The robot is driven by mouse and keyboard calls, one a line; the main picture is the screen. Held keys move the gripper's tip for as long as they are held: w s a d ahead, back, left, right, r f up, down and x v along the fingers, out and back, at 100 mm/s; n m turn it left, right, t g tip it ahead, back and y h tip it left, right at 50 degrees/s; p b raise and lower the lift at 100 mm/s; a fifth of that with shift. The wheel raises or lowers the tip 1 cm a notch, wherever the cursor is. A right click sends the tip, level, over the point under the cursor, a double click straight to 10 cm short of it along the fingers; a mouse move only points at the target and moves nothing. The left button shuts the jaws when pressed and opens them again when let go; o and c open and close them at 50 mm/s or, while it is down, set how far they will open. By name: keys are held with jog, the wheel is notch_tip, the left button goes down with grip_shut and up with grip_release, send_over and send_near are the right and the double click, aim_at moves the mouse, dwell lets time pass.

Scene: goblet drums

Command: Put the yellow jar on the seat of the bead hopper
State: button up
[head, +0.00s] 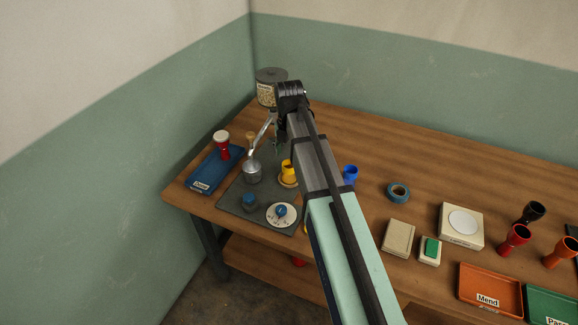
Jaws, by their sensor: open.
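The yellow jar (288,167) looks like a small upright cup. It appears to stand on a round tan seat (289,183) on the dark board. The bead hopper (267,94) is a clear canister of pale beads with a grey lid, at the back left. My gripper (277,147) shows only as a small dark teal part just above and left of the jar. It is open and seems apart from the jar. My arm hides the right side of this area. A yellow sliver (306,229) shows lower down beside my arm, too hidden to identify.
A grey metal cup (252,172), blue knob (249,200) and white dial (281,214) crowd the board (232,199). A blue tray (203,182) with a red drum (223,150) is left. A blue goblet (351,173) stands right of my arm. The back right table is clear.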

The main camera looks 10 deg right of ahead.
jog(key=shift+r, duration=1.75)
jog(key=shift+c, duration=0.3)
dwell(0.5)
